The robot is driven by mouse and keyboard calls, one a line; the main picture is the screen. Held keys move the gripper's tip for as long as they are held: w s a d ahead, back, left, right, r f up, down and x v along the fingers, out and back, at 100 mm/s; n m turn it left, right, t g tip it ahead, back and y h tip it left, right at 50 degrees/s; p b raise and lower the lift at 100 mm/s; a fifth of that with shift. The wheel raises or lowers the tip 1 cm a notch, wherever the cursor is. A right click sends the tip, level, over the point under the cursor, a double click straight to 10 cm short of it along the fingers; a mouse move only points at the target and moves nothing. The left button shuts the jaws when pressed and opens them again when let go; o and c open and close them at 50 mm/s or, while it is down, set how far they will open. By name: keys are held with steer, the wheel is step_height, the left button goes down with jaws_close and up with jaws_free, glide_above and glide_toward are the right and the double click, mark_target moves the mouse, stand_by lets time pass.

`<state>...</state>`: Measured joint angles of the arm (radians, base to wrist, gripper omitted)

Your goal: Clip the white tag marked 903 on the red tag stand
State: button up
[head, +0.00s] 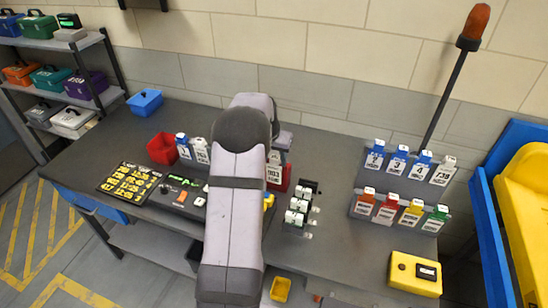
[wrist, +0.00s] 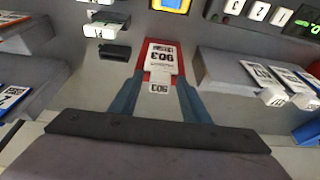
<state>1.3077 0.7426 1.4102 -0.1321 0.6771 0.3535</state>
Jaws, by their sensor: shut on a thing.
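The white tag marked 903 (wrist: 160,58) is between the two blue-grey fingers of my gripper (wrist: 159,86) in the wrist view. My gripper is shut on its near end, where a small 903 label shows. The red tag stand (wrist: 143,52) lies directly behind the tag, its red edges showing around it. I cannot tell whether the tag is seated on the stand or just against it. In the head view the tag (head: 274,174) and part of the red stand (head: 286,178) show just right of my arm, which hides my gripper.
A grey rack (head: 377,211) with two rows of coloured tags stands at right, below a beacon pole (head: 446,95). Blue and white tags (head: 192,149) stand left of my arm. A yellow box (head: 415,272) sits front right. A red bin (head: 162,149) and keypad panel (head: 130,182) are left.

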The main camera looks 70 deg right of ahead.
steer(key=o, duration=1.4)
steer(key=b+v, duration=0.2)
steer(key=v, duration=0.5)
steer(key=shift+r+b, duration=0.2)
steer(key=shift+b, duration=0.15)
